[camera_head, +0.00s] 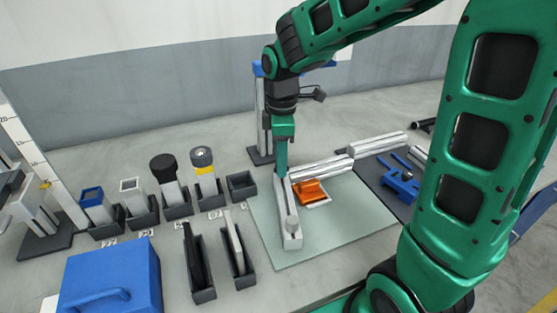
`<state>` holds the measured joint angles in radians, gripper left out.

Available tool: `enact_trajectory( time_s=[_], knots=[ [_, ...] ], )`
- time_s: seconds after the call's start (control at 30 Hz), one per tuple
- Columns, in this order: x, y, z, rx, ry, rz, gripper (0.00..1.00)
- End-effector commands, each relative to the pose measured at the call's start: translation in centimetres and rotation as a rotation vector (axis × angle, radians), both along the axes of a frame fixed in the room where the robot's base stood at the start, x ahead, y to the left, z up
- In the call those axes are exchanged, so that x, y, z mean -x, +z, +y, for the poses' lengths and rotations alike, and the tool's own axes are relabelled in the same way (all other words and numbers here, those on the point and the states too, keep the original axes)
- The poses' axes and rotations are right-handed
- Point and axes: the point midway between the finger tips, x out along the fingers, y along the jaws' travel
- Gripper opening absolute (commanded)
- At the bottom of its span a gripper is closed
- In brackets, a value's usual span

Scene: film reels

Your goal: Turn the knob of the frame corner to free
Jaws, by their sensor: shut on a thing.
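The frame corner (285,205) lies on a pale green mat, where a short light-grey profile meets a longer profile (325,168) running back to the right. A small round grey knob (292,225) stands near the front end of the short profile. My gripper (282,173) points down at the back end of that profile, where the two meet, apart from the visible grey knob. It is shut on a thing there. The fingertips are small in the view and cover what they hold, so I cannot tell which part it is.
An orange bracket (309,191) lies inside the corner on the mat (345,230). A dark mat (372,174) with a blue fixture (402,187) is to the right. Dark holders with several upright parts, including a black-topped one (164,168), and a blue box (110,280) are left.

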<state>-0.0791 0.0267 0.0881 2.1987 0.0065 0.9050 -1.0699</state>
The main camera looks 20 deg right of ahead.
Motion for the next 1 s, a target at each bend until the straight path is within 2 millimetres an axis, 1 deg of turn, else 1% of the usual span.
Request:
enact_trajectory(
  time_s=[0.03, 0.2, 0.4, 0.67, 1.0],
  knots=[
    [-0.47, 0.26, -0.14, 0.000, 0.029, -0.014, 0.08],
    [-0.49, 0.26, -0.17, 0.000, 0.143, -0.014, 0.08],
    [-0.51, 0.27, -0.21, 0.001, 0.232, -0.014, 0.08],
    [-0.53, 0.27, -0.24, 0.002, 0.282, -0.014, 0.08],
    [-0.55, 0.28, -0.28, 0.003, 0.285, -0.015, 0.08]
  ],
)
